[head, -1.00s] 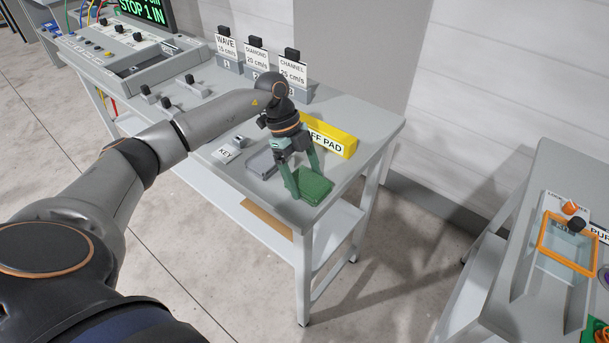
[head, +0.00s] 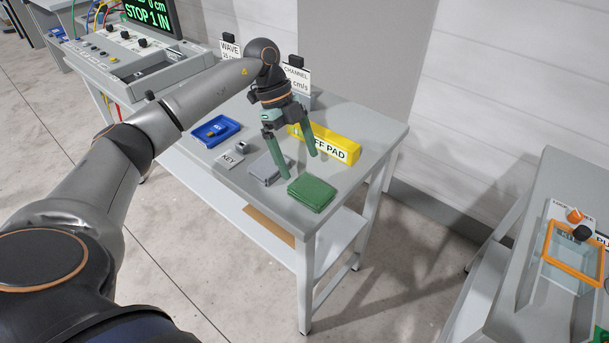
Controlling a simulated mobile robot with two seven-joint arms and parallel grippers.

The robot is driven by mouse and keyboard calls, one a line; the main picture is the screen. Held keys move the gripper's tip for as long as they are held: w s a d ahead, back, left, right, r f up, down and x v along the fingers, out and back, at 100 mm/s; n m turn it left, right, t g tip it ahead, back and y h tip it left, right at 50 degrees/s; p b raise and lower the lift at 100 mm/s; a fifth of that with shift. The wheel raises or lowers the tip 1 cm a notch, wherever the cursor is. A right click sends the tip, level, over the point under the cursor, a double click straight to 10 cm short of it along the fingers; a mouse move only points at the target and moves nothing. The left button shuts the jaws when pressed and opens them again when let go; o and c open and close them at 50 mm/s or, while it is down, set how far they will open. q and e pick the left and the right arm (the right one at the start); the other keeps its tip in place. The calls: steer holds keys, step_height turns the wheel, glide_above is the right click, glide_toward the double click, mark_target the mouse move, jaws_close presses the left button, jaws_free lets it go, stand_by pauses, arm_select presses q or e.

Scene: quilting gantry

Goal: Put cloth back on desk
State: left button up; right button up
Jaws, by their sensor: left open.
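A folded green cloth (head: 312,194) lies flat on the grey desk (head: 350,180), close to its front right corner. A folded grey cloth (head: 265,171) lies on the desk just left of it. My left gripper (head: 301,166) is open and empty, with its green fingers pointing down. It hangs above and behind the green cloth, apart from it, in front of the yellow pad. My right gripper is not in view.
A yellow block with a "FF PAD" label (head: 343,149) stands behind the gripper. A blue tray (head: 215,131) and a KEY label (head: 231,160) are to the left. A second table with an orange-framed box (head: 575,254) stands at the right, across a floor gap.

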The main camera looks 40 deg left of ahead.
arm_select(q)
steer(key=s+d+m+h, duration=0.3)
steer(key=d+m+h, duration=0.35)
steer(key=d, duration=1.25)
steer(key=s+d+r+n+t+h, duration=0.45)
steer(key=d+r+t+h, duration=0.35)
steer(key=d+h, duration=0.2)
steer(key=w+a+f+n+t+y, duration=0.1)
steer(key=a+f+n+t+y, duration=0.35)
steer(key=f+n+y, duration=0.45)
steer(key=a+f+n+t+y, duration=0.45)
steer(key=f+n+y, duration=0.25)
steer(key=f, duration=0.4)
steer(key=s+a+f+n+g+y, duration=0.2)
steer(key=s+f+g, duration=0.5)
steer(key=s+f, duration=0.6)
step_height(320, 180, down, 2)
steer(key=shift+s+a+f+n+y, duration=0.1)
steer(key=shift+s+a+n+y, duration=0.15)
steer(key=shift+a+n+y, duration=0.4)
